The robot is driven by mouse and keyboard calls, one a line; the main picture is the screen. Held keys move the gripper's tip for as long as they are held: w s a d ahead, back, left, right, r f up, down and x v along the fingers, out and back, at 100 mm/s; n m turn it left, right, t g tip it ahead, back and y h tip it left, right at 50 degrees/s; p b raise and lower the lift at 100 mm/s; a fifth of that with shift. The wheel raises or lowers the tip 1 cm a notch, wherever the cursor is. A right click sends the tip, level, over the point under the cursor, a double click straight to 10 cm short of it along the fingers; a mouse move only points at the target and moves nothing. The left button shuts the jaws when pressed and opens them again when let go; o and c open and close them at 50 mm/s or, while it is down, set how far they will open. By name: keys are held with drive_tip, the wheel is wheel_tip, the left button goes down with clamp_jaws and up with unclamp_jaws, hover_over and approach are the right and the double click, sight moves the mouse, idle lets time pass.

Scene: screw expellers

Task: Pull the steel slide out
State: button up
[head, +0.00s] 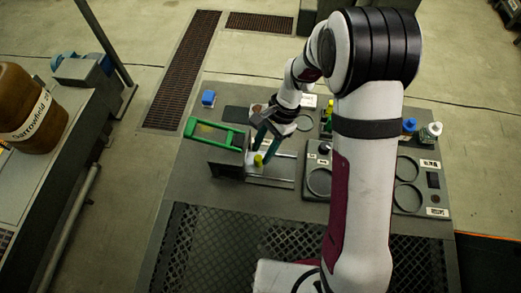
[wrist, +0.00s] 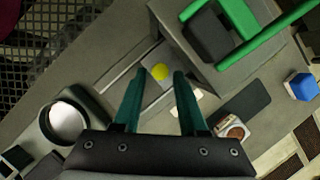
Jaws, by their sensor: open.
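The steel slide (head: 274,169) is a pale flat strip beside a dark housing (head: 228,163), its surface showing to the right of it. A yellow knob (head: 258,160) stands at the housing end of the slide; it also shows in the wrist view (wrist: 160,71). My gripper (head: 260,150) is over the knob with its teal fingers pointing down. In the wrist view the fingers are apart, and the knob appears between their tips with gaps on both sides. I cannot tell whether the tips are level with the knob. Nothing is held.
A green frame (head: 217,133) sits above the housing. A blue block (head: 208,97) is at the back left. Dark trays with round recesses (head: 407,185) and bottles (head: 430,132) stand to the right. A metal-rimmed cup (wrist: 68,122) is at the left in the wrist view.

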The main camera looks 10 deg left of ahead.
drive_tip(key=shift+x, duration=1.05)
drive_tip(key=shift+c, duration=0.4)
clamp_jaws()
